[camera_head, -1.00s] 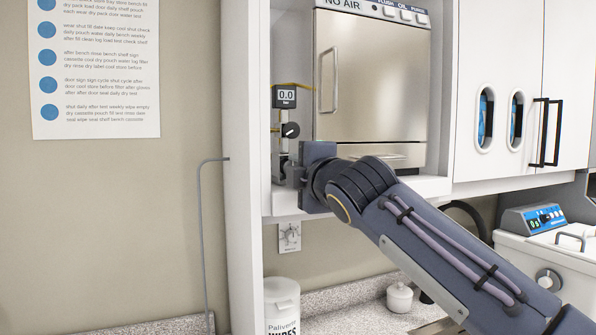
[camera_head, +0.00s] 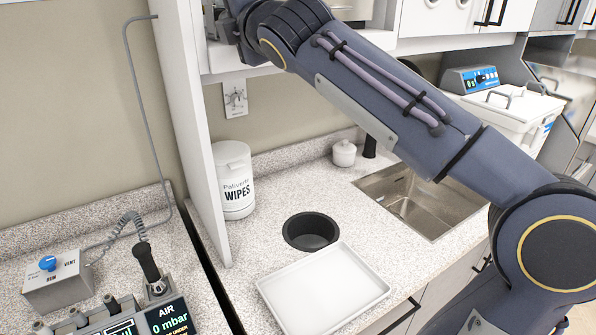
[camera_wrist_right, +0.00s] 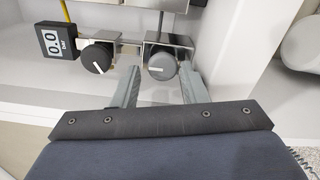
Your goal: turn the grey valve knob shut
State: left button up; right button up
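The grey valve knob (camera_wrist_right: 162,66) shows in the right wrist view, on a metal block, with a light pointer mark on its face. My right gripper (camera_wrist_right: 159,72) is open, with its fingertips on either side of this knob. A gap shows on both sides, and I cannot tell how far the tips reach over it. A darker knob (camera_wrist_right: 97,57) sits just left of the left finger. In the head view my right gripper (camera_head: 222,32) is at the top edge, partly cut off, and the knob is not visible there. My left gripper is not in view.
A small gauge (camera_wrist_right: 58,40) reading 0.0 stands left of the darker knob. Below the shelf are a wipes tub (camera_head: 233,182), a white tray (camera_head: 323,290), a round black bin opening (camera_head: 311,231) and a sink (camera_head: 420,200). A box (camera_head: 58,283) with a blue knob (camera_head: 47,263) sits at left.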

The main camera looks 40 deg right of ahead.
jog(key=n+p, duration=0.1)
jog(key=n, duration=0.2)
jog(key=n+p, duration=0.1)
jog(key=n, duration=0.1)
jog(key=shift+d+n+p, duration=0.35)
jog(key=shift+d+n, duration=0.05)
jog(key=shift+n+p, duration=0.35)
jog(key=shift+n, duration=0.65)
jog(key=n+p, duration=0.1)
jog(key=n, duration=0.2)
jog(key=shift+r+n, duration=0.1)
jog(key=shift+n, duration=0.3)
jog(key=n+p, duration=0.1)
jog(key=n, duration=0.2)
jog(key=shift+a+n, duration=0.15)
jog(key=shift+n, duration=0.15)
jog(key=s+b, duration=0.2)
jog(key=s, duration=0.6)
jog(key=s+f+m+g+b, duration=0.2)
jog(key=s+f+m+g, duration=0.2)
jog(key=f+m, duration=0.7)
jog(key=s+f+m+g+y+b, duration=0.1)
jog(key=s+f+m+g+b, duration=0.1)
jog(key=s+f+m+g, duration=0.2)
jog(key=shift+s+d+f+m, duration=0.25)
jog(key=shift+s+f+m, duration=1.4)
jog(key=shift+f+m, duration=4.55)
notch_tip(320, 180, down, 4)
jog(key=n, duration=0.4)
jog(key=shift+f, duration=0.1)
